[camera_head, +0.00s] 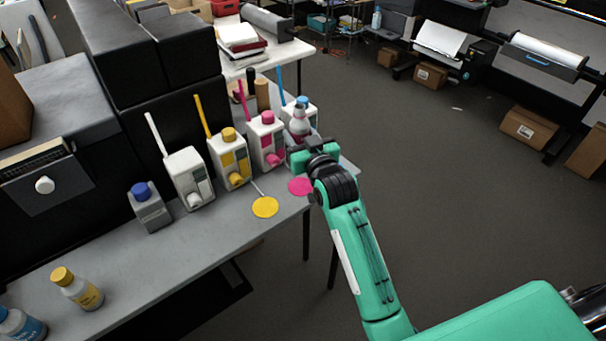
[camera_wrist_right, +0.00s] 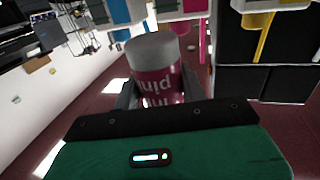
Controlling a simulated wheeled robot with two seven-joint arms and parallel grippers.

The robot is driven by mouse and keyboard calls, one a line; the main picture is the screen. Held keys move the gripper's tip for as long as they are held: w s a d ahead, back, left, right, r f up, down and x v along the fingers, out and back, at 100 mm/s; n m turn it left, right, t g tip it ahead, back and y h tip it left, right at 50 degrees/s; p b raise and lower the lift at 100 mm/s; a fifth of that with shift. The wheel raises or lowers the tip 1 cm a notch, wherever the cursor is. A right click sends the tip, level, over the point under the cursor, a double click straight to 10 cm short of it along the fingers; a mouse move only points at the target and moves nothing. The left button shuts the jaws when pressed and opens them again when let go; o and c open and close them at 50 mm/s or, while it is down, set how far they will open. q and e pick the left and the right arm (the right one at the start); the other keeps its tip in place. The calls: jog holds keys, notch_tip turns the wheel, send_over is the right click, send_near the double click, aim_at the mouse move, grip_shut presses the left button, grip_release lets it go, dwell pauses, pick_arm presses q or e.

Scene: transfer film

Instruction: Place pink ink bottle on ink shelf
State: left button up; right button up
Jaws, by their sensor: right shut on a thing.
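The pink ink bottle (camera_wrist_right: 158,85) fills the middle of the right wrist view, with a grey end and a pink label whose lettering appears upside down. My right gripper (camera_wrist_right: 160,98) is shut on it, one finger at each side. In the head view the right gripper (camera_head: 305,154) is at the right end of a grey counter (camera_head: 225,222), and the bottle (camera_head: 299,121) shows just behind it, near the pink and blue dispensers. I cannot tell whether the bottle touches the counter. I cannot single out an ink shelf. My left gripper is not in view.
White (camera_head: 187,172), yellow (camera_head: 231,160), pink (camera_head: 266,140) and blue (camera_head: 311,108) dispensers stand in a row. A blue-capped grey bottle (camera_head: 152,212) and a yellow-capped bottle (camera_head: 80,290) stand leftward. Yellow (camera_head: 265,207) and pink (camera_head: 299,187) spots mark the counter front.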

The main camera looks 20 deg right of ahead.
notch_tip(320, 180, down, 10)
jog(key=shift+r+p, duration=0.1)
jog(key=shift+p, duration=0.25)
notch_tip(320, 180, down, 3)
jog(key=shift+f, duration=0.45)
jog(key=shift+f, duration=0.1)
jog(key=o, duration=1.1)
